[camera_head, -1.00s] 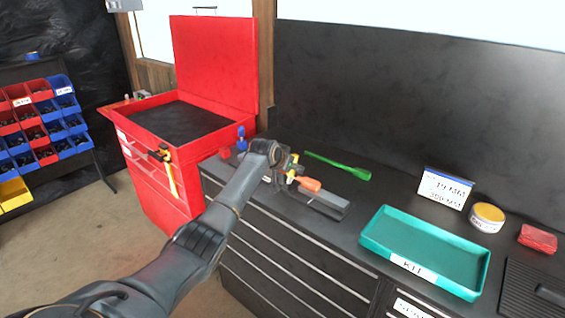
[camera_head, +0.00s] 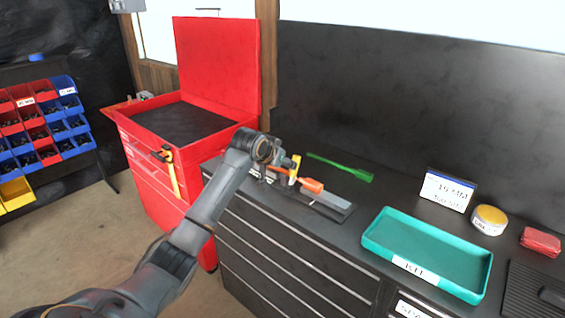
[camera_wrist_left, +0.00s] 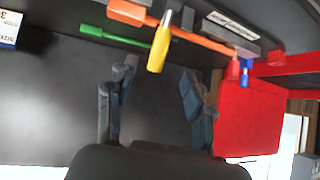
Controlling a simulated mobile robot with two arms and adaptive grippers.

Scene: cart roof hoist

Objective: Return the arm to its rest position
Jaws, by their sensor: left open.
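My left arm comes in from the lower left in the head view. Its gripper (camera_head: 284,160) is over the left end of the workbench, in front of the tool rack, and is partly hidden by the wrist. In the left wrist view the gripper (camera_wrist_left: 158,75) has its fingers spread, with nothing between them. A green tool (camera_head: 340,167) lies behind the rack. My right gripper is not in view.
A red tool cabinet (camera_head: 150,187) with its lid up stands left of the workbench. A green kit tray (camera_head: 385,252), a label card (camera_head: 446,190), a round tin (camera_head: 488,220) and a red packet (camera_head: 540,241) are on the right. Bins (camera_head: 45,130) stand far left.

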